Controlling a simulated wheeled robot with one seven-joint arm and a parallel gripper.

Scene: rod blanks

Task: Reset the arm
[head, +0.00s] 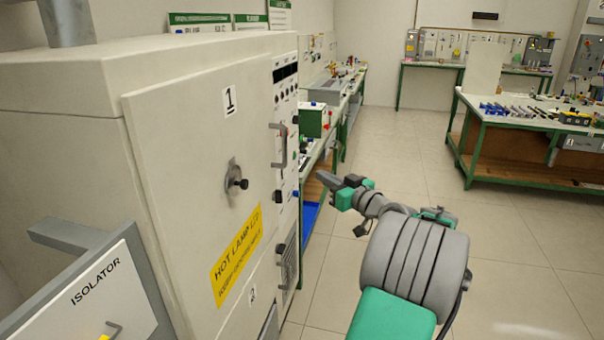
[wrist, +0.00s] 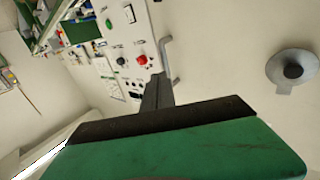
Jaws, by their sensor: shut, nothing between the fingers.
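My arm, grey and green, reaches forward from the bottom of the head view. My gripper (head: 326,178) is at its far end, pointing left towards the control panel side of a large cream cabinet (head: 190,120). In the wrist view my gripper (wrist: 155,92) shows as dark fingers closed together beyond a green and black body. It is shut and empty. A grey handle (wrist: 166,58) and a panel with red and green buttons show beyond the fingertips in the wrist view. I cannot tell whether the fingers touch anything there.
The cabinet door has a round knob (head: 238,184) and a yellow hot lamp label (head: 237,256). An isolator box (head: 90,290) stands at front left. A workbench (head: 535,110) with rods stands at right. The tiled floor (head: 400,150) between is clear.

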